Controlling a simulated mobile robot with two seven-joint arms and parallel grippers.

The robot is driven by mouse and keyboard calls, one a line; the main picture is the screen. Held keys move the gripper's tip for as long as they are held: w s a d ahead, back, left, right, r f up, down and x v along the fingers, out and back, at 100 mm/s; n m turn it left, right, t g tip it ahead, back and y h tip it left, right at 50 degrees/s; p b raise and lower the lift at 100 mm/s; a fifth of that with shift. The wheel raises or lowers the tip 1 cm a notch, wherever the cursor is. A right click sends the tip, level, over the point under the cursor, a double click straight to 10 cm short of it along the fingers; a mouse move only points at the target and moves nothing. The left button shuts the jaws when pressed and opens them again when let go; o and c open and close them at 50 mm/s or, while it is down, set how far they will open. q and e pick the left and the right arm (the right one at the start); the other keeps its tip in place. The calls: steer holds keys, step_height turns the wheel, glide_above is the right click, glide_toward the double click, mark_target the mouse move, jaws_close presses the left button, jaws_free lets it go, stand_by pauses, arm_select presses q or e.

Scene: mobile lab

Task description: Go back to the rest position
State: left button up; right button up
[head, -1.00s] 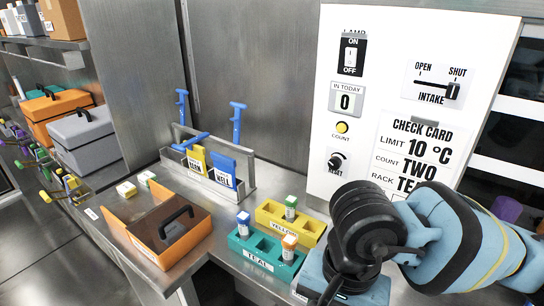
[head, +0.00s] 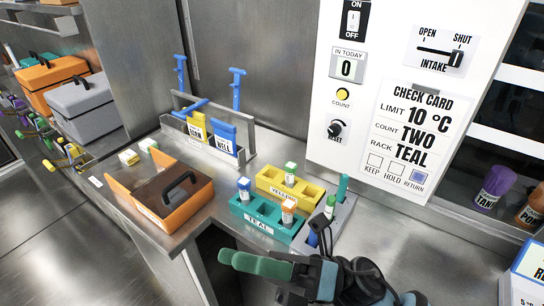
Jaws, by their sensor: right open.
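My right gripper (head: 246,262) is at the bottom centre of the head view, with its green fingers pointing left. It is open, and I see nothing held in it. It shows in front of the counter's near edge, below the teal rack (head: 240,217) in the picture. My left gripper is not in view. The teal rack holds a blue-capped vial (head: 244,188) and an orange-capped vial (head: 288,212). The yellow rack (head: 316,196) behind it holds a green-capped vial (head: 290,173).
A grey stand (head: 340,218) is right of the racks, partly behind my arm. An orange box (head: 182,217) sits left on the counter. A metal holder (head: 246,152) with blue and yellow cards stands behind.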

steer(key=w+d+f+m+t+h, duration=0.45)
steer(key=f+m+t+h, duration=0.45)
steer(key=m, duration=0.5)
steer(key=w+d+f+m+t+h, duration=0.35)
steer(key=d+f+m+t, duration=0.3)
steer(key=m+t, duration=0.55)
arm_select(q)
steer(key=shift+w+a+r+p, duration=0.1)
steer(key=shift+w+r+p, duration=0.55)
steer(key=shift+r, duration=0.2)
arm_select(e)
steer(key=s+d+f+m+g+h, duration=0.3)
steer(key=s+d+f+m, duration=0.1)
steer(key=f, duration=0.4)
steer(key=s+d+f+m+g+h, duration=0.3)
steer(key=s+f+m, duration=0.3)
steer(key=s+f, duration=0.3)
steer(key=s+d+f+m+g+h, duration=0.3)
steer(key=s+d+f+m+g, duration=0.1)
steer(key=s+f, duration=0.3)
steer(key=shift+s+d+f+m+g, duration=0.15)
steer(key=shift+d+f+m+g, duration=0.15)
steer(key=shift+d+f+m, duration=0.4)
steer(key=shift+h, duration=0.25)
